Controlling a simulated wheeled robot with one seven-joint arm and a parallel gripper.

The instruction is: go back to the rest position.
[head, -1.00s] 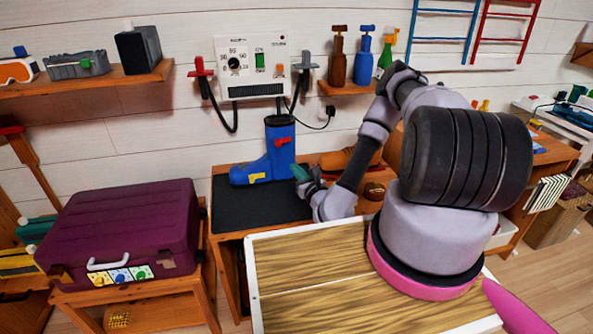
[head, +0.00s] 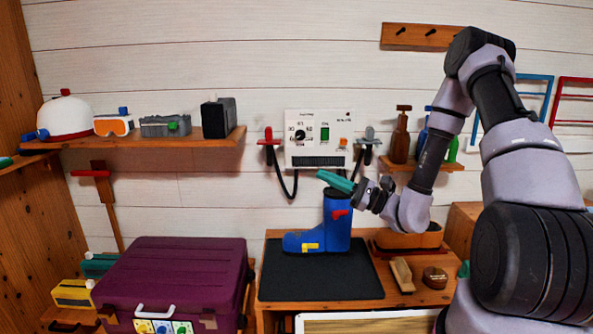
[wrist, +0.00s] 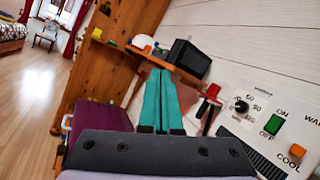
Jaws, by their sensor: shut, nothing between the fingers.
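My gripper (head: 336,181) is in the head view, with its teal fingers just above the top of the blue boot and pointing left. The wrist view also shows the fingers (wrist: 160,100) lying together, shut and empty. The blue boot (head: 334,226) stands upright on a black mat (head: 320,285), with a red clip and a yellow clip on it. My arm bends high on the right of the head view and comes down to the gripper.
A white control panel (head: 319,138) with hoses is on the wall behind. A shelf (head: 150,142) at left holds a black box (head: 218,117) and goggles. A purple suitcase (head: 175,280) lies at lower left. A small shelf with bottles (head: 400,135) is behind my arm.

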